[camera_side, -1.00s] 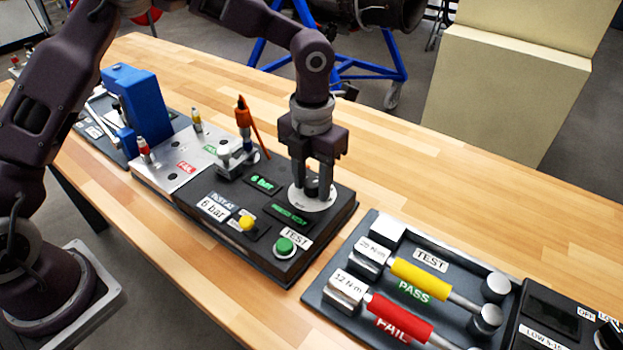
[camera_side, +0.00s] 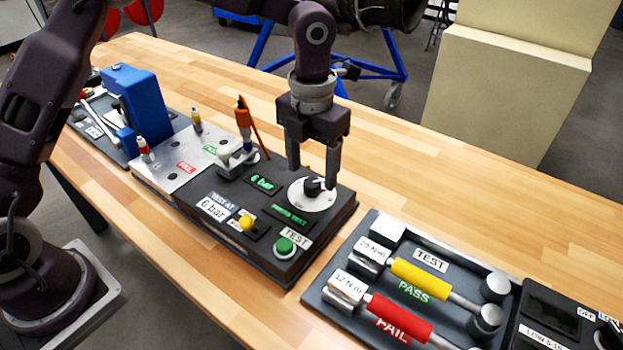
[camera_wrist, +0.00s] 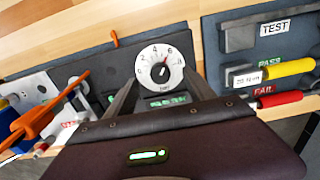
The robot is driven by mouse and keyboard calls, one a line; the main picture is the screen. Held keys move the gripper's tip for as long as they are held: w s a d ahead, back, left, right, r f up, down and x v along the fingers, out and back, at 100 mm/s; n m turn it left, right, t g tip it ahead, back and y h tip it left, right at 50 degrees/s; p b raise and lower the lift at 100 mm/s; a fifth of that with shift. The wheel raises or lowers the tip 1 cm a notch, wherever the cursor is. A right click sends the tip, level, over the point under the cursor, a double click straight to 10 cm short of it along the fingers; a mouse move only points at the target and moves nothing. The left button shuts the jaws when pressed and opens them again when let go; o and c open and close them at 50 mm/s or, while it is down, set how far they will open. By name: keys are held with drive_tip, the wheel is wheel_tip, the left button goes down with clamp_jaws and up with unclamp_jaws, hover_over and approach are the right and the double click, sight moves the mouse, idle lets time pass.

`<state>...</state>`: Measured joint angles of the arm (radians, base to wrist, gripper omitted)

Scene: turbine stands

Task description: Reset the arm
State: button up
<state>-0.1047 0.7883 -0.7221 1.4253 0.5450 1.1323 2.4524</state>
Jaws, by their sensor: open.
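My gripper (camera_side: 312,172) is open above the black test box (camera_side: 338,212), its two fingers spread and pointing down. Below and between the fingers is a black knob (camera_side: 313,186) on a round white dial (camera_side: 318,202). The fingers appear clear of the knob, with nothing between them. In the wrist view, the dial (camera_wrist: 151,78) shows its numbered scale just ahead of the fingers (camera_wrist: 162,92). The knob's pointer there is turned towards the upper right, near the 6.
A yellow button (camera_side: 247,223) and green button (camera_side: 285,246) sit on the box. An orange tool (camera_side: 242,113) stands upright to the left, near a blue block (camera_side: 136,105). A tray (camera_side: 345,235) with yellow and red wrenches is at right. The wooden table behind is clear.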

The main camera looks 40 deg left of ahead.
drive_tip(key=shift+r, duration=0.7)
drive_tip(key=s+a+r+n+t+y, duration=0.25)
drive_tip(key=s+a+r+n, duration=0.65)
drive_tip(key=s+r+n, duration=0.6)
drive_tip(key=s+a+f+n+t+h, duration=0.1)
drive_tip(key=s+n, duration=0.4)
drive_tip(key=n, duration=0.5)
drive_tip(key=s+a+f+n+t+h, duration=0.1)
drive_tip(key=s+f+n+t, duration=0.1)
drive_tip(key=s+n, duration=0.4)
drive_tip(key=n, duration=0.5)
drive_tip(key=shift+a, duration=0.4)
